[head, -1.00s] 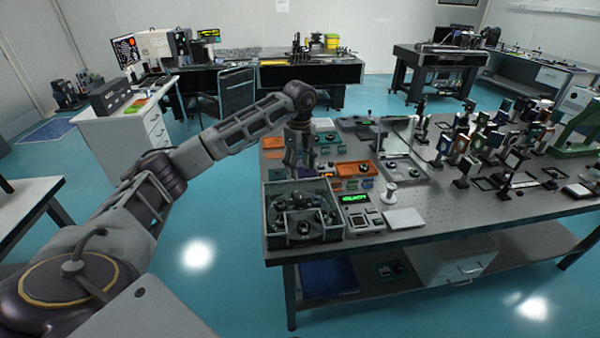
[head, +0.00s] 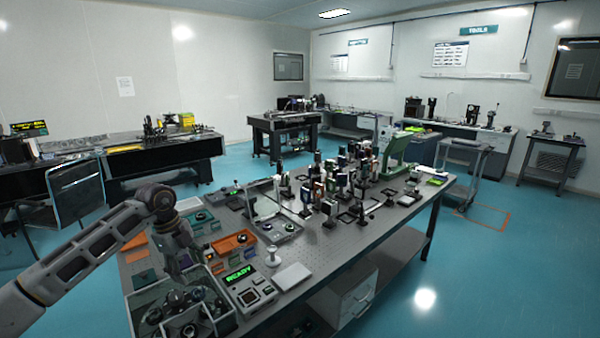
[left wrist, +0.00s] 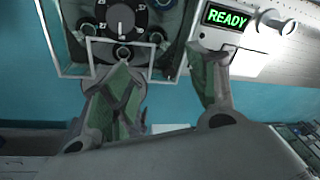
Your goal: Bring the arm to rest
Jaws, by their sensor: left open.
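My left arm comes in from the left in the head view. Its gripper (head: 188,268) points down at the back edge of a grey open tray (head: 135,318) on the optical table (head: 340,245). In the left wrist view my left gripper (left wrist: 166,72) has its two greenish fingers apart, with nothing between them. The tray's pale rim and a round black dial (left wrist: 122,18) lie beyond the fingers. The exact height of the fingertips above the tray is unclear. My right gripper is in neither view.
A box with a green READY display (head: 240,275) stands right of the tray; it also shows in the left wrist view (left wrist: 228,18). Near it are a white spool (head: 272,257), a white pad (head: 292,277) and an orange tray (head: 233,241). Several mounted optics crowd the table farther back.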

